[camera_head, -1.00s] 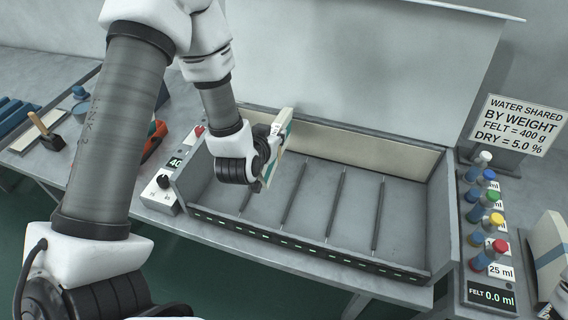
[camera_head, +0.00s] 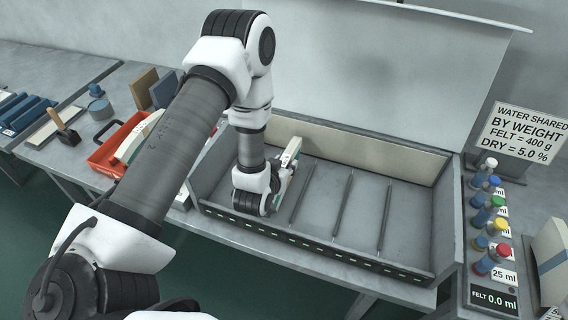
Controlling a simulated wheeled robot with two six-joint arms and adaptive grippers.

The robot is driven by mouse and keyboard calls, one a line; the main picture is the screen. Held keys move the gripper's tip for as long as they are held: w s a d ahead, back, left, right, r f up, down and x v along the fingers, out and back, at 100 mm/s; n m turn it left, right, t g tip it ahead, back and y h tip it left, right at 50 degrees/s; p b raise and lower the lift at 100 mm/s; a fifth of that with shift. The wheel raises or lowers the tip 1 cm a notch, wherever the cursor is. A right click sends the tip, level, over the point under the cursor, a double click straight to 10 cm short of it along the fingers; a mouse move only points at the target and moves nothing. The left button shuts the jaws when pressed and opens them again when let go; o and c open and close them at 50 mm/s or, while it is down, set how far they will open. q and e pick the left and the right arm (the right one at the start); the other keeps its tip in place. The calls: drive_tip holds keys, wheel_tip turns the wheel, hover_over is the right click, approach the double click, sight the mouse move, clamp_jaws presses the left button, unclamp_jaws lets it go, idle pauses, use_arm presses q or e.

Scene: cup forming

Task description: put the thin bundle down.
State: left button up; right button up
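The thin bundle (camera_head: 291,153) is a pale slab with a green stripe, seen nearly edge-on in the head view. My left gripper (camera_head: 279,182) holds it upright in the left part of the open grey tray (camera_head: 410,232), beside a thin divider rod. The wrist hides the fingertips and the bundle's lower part, so I cannot tell whether it touches the tray floor. My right gripper is not in view.
A red bin (camera_head: 108,150) with a pale slab in it lies left, partly behind my arm. Colour-capped bottles (camera_head: 487,220) stand right of the tray, near a sign (camera_head: 522,133). A beige block with a blue stripe (camera_head: 549,262) stands far right. The tray's middle and right slots are empty.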

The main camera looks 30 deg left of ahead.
use_arm(q)
drive_tip(key=shift+r, duration=0.3)
drive_tip(key=shift+s+d, duration=0.1)
drive_tip(key=shift+s, duration=0.15)
drive_tip(key=b+v, duration=0.1)
drive_tip(key=v, duration=0.5)
drive_tip(key=p+v, duration=0.2)
drive_tip(key=p, duration=0.1)
drive_tip(key=p+v, duration=0.2)
drive_tip(key=v, duration=0.1)
drive_tip(key=shift+w+r+p, duration=0.15)
drive_tip(key=shift+r+p, duration=0.15)
drive_tip(key=shift+p, duration=0.1)
drive_tip(key=shift+s, duration=0.3)
drive_tip(key=shift+s+f+p, duration=0.1)
drive_tip(key=shift+p, duration=0.2)
drive_tip(key=shift+f, duration=0.15)
